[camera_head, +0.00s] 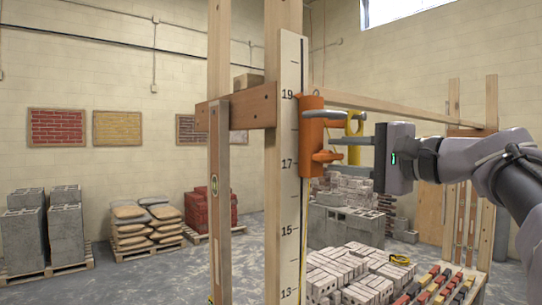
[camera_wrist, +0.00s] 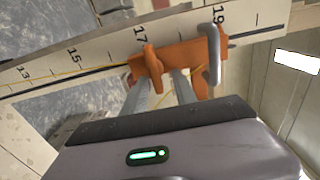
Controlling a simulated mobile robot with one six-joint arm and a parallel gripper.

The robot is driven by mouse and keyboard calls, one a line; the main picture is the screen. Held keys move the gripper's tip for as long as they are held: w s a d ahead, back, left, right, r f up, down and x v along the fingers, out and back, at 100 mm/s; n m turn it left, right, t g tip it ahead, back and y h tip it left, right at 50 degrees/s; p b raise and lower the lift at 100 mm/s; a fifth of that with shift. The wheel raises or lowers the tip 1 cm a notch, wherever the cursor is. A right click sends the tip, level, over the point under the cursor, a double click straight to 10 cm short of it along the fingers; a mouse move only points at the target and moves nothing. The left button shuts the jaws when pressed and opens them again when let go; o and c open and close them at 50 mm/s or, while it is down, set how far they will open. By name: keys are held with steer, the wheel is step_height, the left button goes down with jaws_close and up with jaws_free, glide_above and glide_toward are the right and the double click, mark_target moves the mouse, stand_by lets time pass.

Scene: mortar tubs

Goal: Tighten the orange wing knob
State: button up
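The orange wing knob (camera_head: 327,156) sticks out of an orange bracket (camera_head: 311,128) that sits on a numbered board (camera_head: 290,200) near the 17 to 19 marks. In the wrist view the wing knob (camera_wrist: 152,62) lies in front of the orange bracket (camera_wrist: 195,55). My gripper (camera_head: 337,153) comes in from the right with its fingers pointing at the knob. In the wrist view the fingers of my gripper (camera_wrist: 163,77) are apart, their tips close to the knob. I cannot tell whether they touch it.
A grey bent rod (camera_wrist: 214,55) stands out from the bracket beside my fingers. Wooden posts (camera_head: 219,180) stand left of the board. A yellow part (camera_head: 354,126) shows behind my gripper. Grey bricks (camera_head: 345,270) are stacked below.

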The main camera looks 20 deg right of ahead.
steer(key=shift+d+f, duration=0.1)
steer(key=shift+d, duration=0.05)
steer(key=b+v, duration=0.2)
steer(key=v, duration=1.5)
steer(key=shift+s, duration=0.2)
